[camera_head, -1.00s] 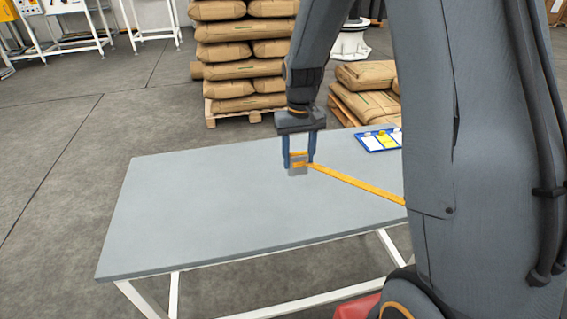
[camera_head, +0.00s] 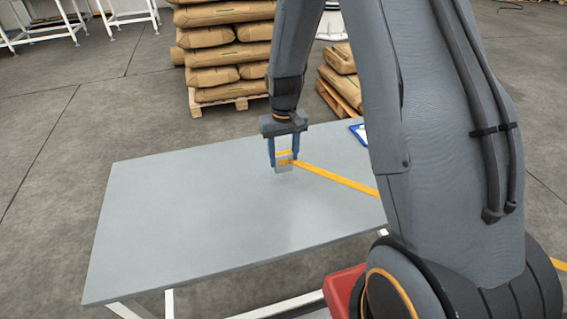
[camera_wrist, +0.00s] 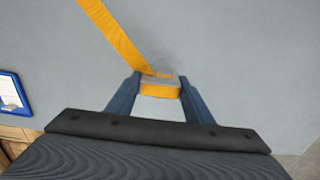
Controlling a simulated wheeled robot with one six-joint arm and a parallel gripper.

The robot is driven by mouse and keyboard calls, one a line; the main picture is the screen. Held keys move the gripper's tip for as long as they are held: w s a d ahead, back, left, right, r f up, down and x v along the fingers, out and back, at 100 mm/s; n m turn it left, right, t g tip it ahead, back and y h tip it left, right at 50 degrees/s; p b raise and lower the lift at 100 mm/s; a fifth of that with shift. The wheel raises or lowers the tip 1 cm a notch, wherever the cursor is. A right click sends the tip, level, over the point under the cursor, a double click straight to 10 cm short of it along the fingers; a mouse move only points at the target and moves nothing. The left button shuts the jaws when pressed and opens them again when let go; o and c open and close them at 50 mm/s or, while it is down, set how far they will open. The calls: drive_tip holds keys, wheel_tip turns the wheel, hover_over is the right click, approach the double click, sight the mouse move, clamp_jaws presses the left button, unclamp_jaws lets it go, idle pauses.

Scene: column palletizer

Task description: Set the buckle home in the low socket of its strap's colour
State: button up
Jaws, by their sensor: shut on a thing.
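My gripper (camera_head: 284,160) is shut on a buckle (camera_head: 284,168), a grey metal piece with a yellow-orange part, held over the grey table. The buckle also shows between the blue fingers in the wrist view (camera_wrist: 160,84). A yellow-orange strap (camera_head: 335,178) runs from the buckle to the right and passes behind my arm. Part of a blue-framed board (camera_head: 358,131) shows at the table's far right edge, mostly hidden by my arm. Its edge also shows at the left of the wrist view (camera_wrist: 12,92). I cannot make out any socket.
The grey table (camera_head: 170,220) is clear to the left and front of my gripper. Stacked brown sacks (camera_head: 225,50) on a pallet stand behind it, with more sacks (camera_head: 340,85) to their right. A red part (camera_head: 342,290) shows below the table's near right.

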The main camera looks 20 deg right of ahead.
sight(284, 171)
drive_tip(key=shift+f+p, duration=0.45)
drive_tip(key=shift+f, duration=1.3)
drive_tip(key=shift+f, duration=0.15)
drive_tip(key=o, duration=1.1)
